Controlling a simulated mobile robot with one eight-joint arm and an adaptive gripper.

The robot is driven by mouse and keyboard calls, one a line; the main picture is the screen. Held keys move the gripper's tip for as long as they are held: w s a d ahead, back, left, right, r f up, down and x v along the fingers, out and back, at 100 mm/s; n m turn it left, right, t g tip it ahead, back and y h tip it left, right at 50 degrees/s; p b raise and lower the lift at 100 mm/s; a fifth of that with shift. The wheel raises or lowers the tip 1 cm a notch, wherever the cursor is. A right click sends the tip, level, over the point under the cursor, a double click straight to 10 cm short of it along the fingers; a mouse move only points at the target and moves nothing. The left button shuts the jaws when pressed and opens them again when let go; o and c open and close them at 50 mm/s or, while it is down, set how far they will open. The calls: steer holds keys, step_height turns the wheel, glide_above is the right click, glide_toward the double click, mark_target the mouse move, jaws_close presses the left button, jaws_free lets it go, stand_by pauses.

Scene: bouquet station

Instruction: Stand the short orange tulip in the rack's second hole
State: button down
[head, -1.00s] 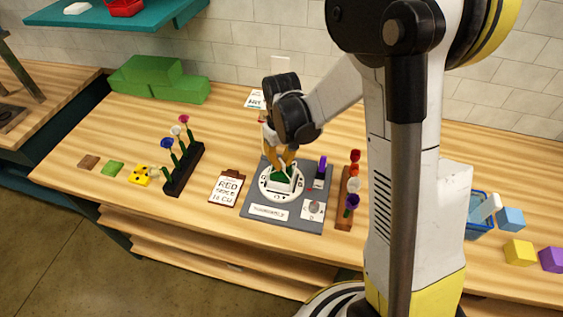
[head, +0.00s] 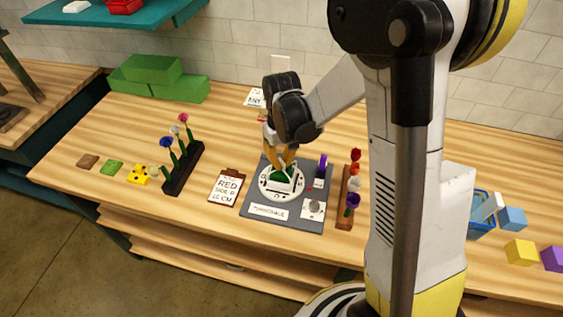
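My gripper (head: 284,162) points down over the white turntable disc (head: 266,191) on a grey base. Its orange fingers are close to a green and white piece (head: 283,181) on the disc; whether they touch or grip it I cannot tell. A brown rack (head: 343,222) right of the turntable holds several flowers in a row, among them a small orange one (head: 355,168) between a red and a whitish one. A dark rack (head: 178,183) on the left holds blue, white and pink flowers. The racks' holes are too small to make out.
A clipboard card (head: 227,187) lies between the dark rack and the turntable. A purple item (head: 321,165) stands on the base's right side. A blue basket (head: 481,225) and coloured blocks are right of my arm.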

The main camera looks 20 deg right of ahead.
stand_by(0.3)
steer(key=c, duration=1)
jaws_free()
steer(key=shift+r, duration=0.1)
steer(key=shift+r+p, duration=1.5)
steer(key=shift+r, duration=0.7)
jaws_close()
